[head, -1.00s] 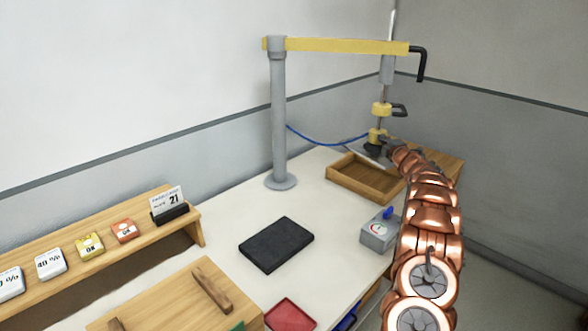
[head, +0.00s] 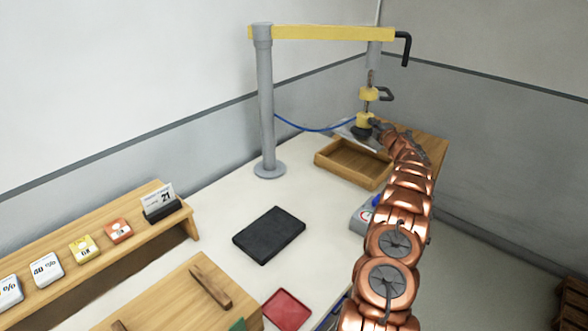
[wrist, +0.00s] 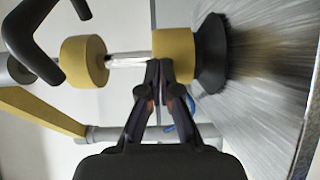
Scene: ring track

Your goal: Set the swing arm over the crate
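The swing arm is a yellow beam (head: 325,33) on a grey post (head: 265,105), reaching right over the table's back. A lifter (head: 367,95) with yellow collars and a handle hangs from its end, with a black cup (head: 362,132) at the bottom. A grey sheet (wrist: 268,90) lies at the cup's face. My gripper (wrist: 158,68) has its fingertips close together at the lower yellow collar (wrist: 174,58) and seems shut on the lifter there; the exact contact is hard to see. A slatted brown crate (head: 573,303) is partly in view at the lower right.
A gauge box (head: 361,219) is partly behind my arm. A black pad (head: 269,235), a red dish (head: 287,310) and a shelf of labelled blocks (head: 119,231) stand left. Floor at right is open.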

